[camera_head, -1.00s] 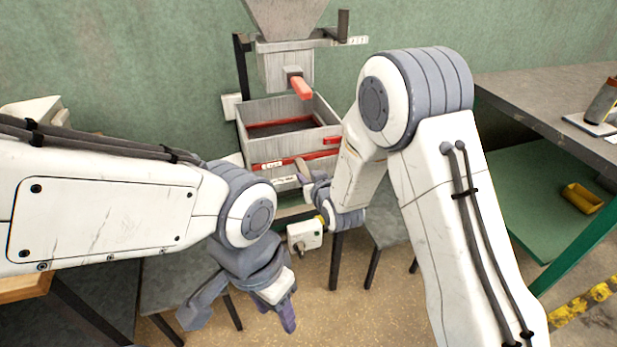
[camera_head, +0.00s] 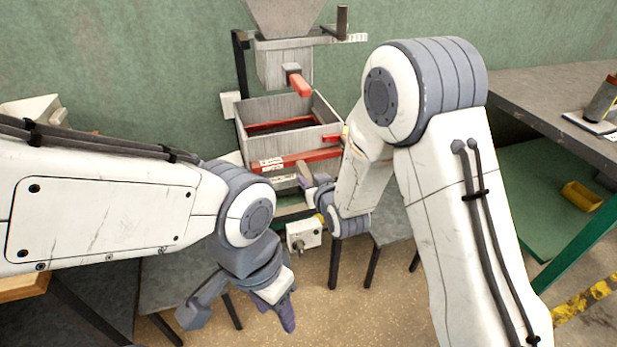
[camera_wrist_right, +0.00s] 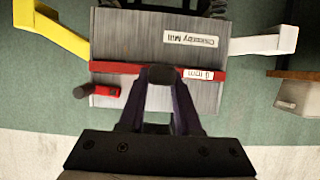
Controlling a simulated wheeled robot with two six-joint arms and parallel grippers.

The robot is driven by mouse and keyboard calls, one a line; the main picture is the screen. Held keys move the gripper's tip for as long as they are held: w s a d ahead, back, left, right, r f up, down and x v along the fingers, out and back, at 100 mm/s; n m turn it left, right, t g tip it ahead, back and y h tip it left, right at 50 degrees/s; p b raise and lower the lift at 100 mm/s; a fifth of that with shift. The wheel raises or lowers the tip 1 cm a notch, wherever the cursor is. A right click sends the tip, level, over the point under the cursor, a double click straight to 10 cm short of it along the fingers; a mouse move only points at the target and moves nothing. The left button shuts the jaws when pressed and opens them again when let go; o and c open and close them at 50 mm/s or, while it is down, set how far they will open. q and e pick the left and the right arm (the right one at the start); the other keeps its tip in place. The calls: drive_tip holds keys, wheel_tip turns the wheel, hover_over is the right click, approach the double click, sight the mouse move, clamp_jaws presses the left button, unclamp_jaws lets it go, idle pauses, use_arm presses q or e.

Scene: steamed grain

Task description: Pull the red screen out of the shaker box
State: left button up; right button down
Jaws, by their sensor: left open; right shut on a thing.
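The shaker box (camera_head: 300,108) is a grey, open-topped box under the hopper. The red screen (camera_head: 320,155) shows as a red front bar with a white label, standing out from the box's front face. In the right wrist view the red screen (camera_wrist_right: 115,67) carries a "6 mm" label. My right gripper (camera_head: 306,178) is at this bar; in its wrist view the gripper (camera_wrist_right: 160,77) is shut on the bar's middle, where the fingertips hide the hold. My left gripper (camera_head: 286,312) is open and empty, low in front of the box, pointing down.
A hopper (camera_head: 285,15) with a red-tipped slide (camera_head: 299,84) hangs above the box. A small white box (camera_head: 303,235) sits below the shaker. A grey table (camera_head: 540,90) stands at right, with a yellow bin (camera_head: 581,196) on the green surface below it.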

drive_tip(key=s+d+p, duration=0.2)
drive_tip(key=s+p, duration=0.3)
drive_tip(key=s, duration=0.2)
drive_tip(key=shift+d, duration=0.2)
idle(0.9)
drive_tip(key=shift+s+r, duration=0.1)
